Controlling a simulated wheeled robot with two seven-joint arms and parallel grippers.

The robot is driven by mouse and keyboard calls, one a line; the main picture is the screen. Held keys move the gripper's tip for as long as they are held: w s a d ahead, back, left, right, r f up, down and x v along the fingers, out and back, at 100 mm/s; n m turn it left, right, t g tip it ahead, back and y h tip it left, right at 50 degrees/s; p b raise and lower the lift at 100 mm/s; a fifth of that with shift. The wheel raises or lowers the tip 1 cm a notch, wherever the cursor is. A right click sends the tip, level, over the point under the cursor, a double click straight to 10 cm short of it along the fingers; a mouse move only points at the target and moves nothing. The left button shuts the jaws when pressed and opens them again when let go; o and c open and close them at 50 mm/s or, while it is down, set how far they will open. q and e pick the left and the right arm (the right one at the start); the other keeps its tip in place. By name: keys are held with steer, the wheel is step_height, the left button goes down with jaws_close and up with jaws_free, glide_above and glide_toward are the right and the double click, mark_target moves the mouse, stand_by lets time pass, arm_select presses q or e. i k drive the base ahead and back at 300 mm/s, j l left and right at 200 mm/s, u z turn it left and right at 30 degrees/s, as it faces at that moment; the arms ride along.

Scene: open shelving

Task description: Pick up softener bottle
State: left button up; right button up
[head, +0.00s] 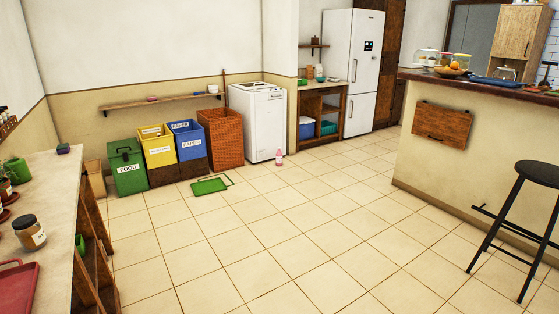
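A small pink bottle with a white lower part (279,158), which looks like the softener bottle, stands upright on the tiled floor. It is just in front of the right side of the white top-loading washing machine (263,125), far across the room. Its label is too small to read. Neither of my grippers shows in the head view.
Green, yellow and blue bins (128,170) and a wicker basket (222,138) stand left of the washer. A green dustpan-like tray (209,186) lies on the floor. A table (75,185) is at left, a counter (470,165) and black stool (537,174) at right. The middle floor is clear.

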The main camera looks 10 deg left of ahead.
mark_target(278, 155)
steer(key=i+u, duration=0.1)
steer(key=i, duration=8.2)
steer(key=j+u, duration=0.05)
steer(key=j, duration=0.1)
